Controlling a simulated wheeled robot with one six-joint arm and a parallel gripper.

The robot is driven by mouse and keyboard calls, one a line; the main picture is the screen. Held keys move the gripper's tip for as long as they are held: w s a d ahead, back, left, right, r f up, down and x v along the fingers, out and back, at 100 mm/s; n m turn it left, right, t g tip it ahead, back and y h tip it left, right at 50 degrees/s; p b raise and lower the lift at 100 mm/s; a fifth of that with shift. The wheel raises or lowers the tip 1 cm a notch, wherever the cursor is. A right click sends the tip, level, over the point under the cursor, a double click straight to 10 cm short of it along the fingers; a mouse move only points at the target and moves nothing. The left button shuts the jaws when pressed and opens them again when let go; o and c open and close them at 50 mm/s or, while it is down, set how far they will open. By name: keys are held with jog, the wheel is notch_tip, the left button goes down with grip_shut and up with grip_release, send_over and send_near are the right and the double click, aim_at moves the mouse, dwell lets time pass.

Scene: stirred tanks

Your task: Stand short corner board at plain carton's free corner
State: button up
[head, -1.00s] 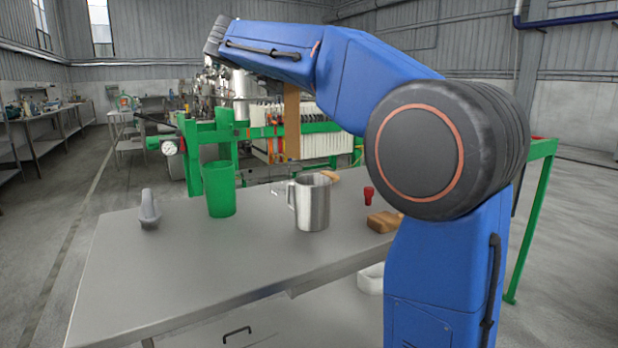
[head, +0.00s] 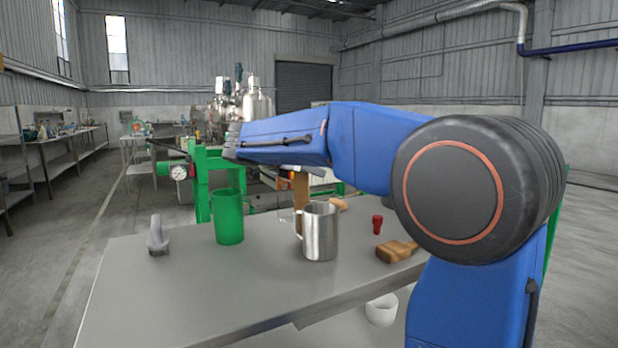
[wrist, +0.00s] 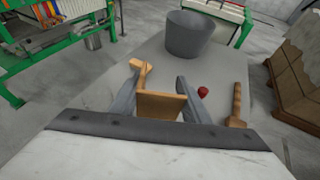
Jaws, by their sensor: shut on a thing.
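My gripper (wrist: 158,100) is shut on a flat brown board, the short corner board (wrist: 162,106), which sits between its two grey fingers in the wrist view. In the head view the board (head: 301,188) hangs upright below my blue arm, behind the steel jug, which hides its lower end. My gripper itself is hidden by the arm there.
The grey table (head: 190,290) carries a green beaker (head: 228,216), a steel jug (head: 320,232), a grey-handled brush (head: 157,236), a small red piece (head: 377,224) and a wooden-handled brush (head: 397,250). A white container (head: 381,309) is below. The table's front left is clear.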

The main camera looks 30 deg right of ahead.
jog(key=shift+f, duration=1)
jog(key=o, duration=1.5)
jog(key=shift+c, duration=0.2)
